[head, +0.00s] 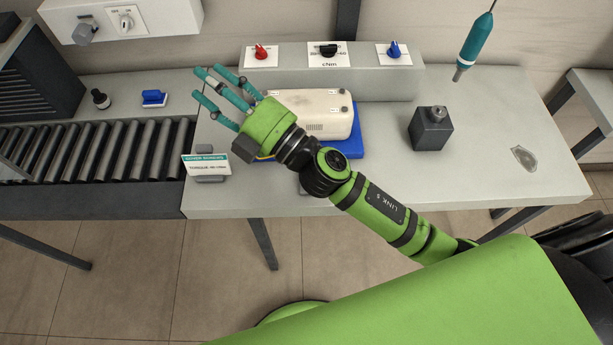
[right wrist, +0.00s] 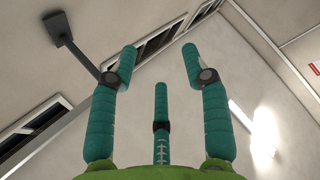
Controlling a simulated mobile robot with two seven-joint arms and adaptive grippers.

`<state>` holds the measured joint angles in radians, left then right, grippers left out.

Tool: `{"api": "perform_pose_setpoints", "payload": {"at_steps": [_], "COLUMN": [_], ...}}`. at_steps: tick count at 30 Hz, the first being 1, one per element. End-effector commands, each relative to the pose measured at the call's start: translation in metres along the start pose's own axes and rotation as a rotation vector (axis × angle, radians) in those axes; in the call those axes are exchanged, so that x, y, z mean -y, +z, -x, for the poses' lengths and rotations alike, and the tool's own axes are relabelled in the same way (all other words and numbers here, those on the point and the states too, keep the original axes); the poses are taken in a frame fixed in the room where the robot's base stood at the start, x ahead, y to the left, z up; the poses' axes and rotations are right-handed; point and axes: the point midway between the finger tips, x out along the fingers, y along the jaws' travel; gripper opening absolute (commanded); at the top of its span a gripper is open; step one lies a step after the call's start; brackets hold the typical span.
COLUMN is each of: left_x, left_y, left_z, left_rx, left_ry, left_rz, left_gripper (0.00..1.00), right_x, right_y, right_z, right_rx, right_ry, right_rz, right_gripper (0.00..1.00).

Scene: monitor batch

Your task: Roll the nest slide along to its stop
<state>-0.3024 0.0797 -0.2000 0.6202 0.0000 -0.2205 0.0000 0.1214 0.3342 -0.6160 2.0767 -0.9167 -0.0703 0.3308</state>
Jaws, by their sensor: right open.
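A blue base (head: 352,146), which looks like the nest slide, lies on the grey bench. A white monitor housing (head: 318,112) rests on it. My right gripper (head: 211,82) is open and empty, with its three teal fingers pointing up and left, above the bench's left part. Its palm and wrist hide the left side of the blue base. The right wrist view shows the same spread fingers (right wrist: 160,58) against the ceiling, with nothing between them. I cannot make out a stop or a rail. My left gripper is out of view.
A raised console (head: 380,84) with red, black and blue knobs stands behind. A dark block (head: 431,130) and a hanging teal screwdriver (head: 474,48) are to the right. A label card (head: 206,165) stands at the front left, beside a roller conveyor (head: 90,150). The bench's right part is mostly clear.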

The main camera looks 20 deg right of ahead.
Motion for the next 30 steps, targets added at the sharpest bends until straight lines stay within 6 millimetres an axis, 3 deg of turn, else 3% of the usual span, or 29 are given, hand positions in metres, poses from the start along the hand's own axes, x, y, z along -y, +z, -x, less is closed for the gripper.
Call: {"api": "perform_pose_setpoints", "payload": {"at_steps": [1,3,6,8,11,14,18,21,25,30], "left_x": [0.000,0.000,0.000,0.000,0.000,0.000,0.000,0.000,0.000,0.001], "left_y": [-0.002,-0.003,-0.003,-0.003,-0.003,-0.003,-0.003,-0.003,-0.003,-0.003], "left_z": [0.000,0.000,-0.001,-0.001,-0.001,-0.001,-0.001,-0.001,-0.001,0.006], "left_rx": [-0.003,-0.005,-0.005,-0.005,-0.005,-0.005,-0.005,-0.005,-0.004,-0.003], "left_ry": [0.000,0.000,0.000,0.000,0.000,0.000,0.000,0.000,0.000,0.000], "left_rz": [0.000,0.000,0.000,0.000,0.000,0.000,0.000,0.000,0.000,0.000], "left_gripper": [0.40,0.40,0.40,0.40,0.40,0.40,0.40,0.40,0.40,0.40], "right_x": [0.013,0.041,0.090,0.120,0.159,0.172,0.144,0.114,0.089,0.095], "right_y": [-0.030,-0.065,-0.090,-0.088,-0.055,0.005,0.092,0.133,0.157,0.168], "right_z": [-0.009,-0.008,0.012,0.032,0.073,0.114,0.157,0.175,0.186,0.195], "right_rx": [-0.151,-0.354,-0.602,-0.722,-0.860,-0.904,-0.822,-0.725,-0.639,-0.623], "right_ry": [-0.068,-0.192,-0.419,-0.584,-0.899,-1.245,-1.679,-1.894,-2.034,-2.064], "right_rz": [0.091,0.215,0.398,0.511,0.699,0.877,1.067,1.144,1.187,1.187], "right_gripper": [0.48,0.48,0.48,0.48,0.48,0.48,0.48,0.48,0.48,0.48]}}
